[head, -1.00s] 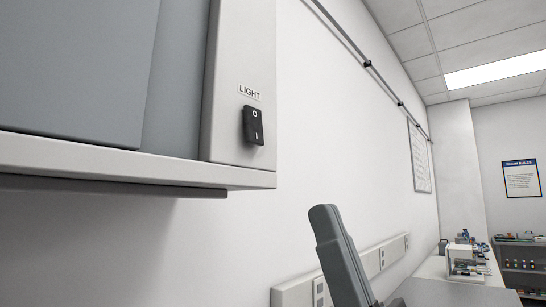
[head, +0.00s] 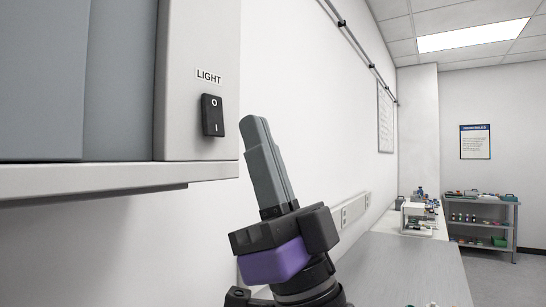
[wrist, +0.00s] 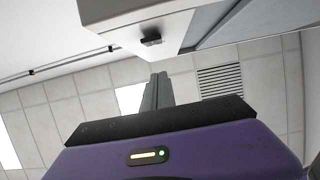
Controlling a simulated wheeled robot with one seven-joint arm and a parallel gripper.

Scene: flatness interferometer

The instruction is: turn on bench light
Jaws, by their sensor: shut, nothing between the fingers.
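The black rocker switch (head: 212,115), marked O at the top and I at the bottom, sits under a LIGHT label (head: 209,76) on the pale end panel of the wall cabinet (head: 185,130). The switch also shows small and dark in the wrist view (wrist: 151,40). My gripper (head: 254,122) is shut and empty. Its grey fingers point up and lean left, to the right of the switch and apart from it in the head view. In the wrist view the closed fingers (wrist: 158,78) stand below the switch in the picture.
The cabinet's lower ledge (head: 120,183) juts out at the left. A wall trunking strip (head: 350,212) runs behind my gripper. A bench (head: 405,265) and a shelf cart (head: 485,222) stand farther right. The air right of the panel is open.

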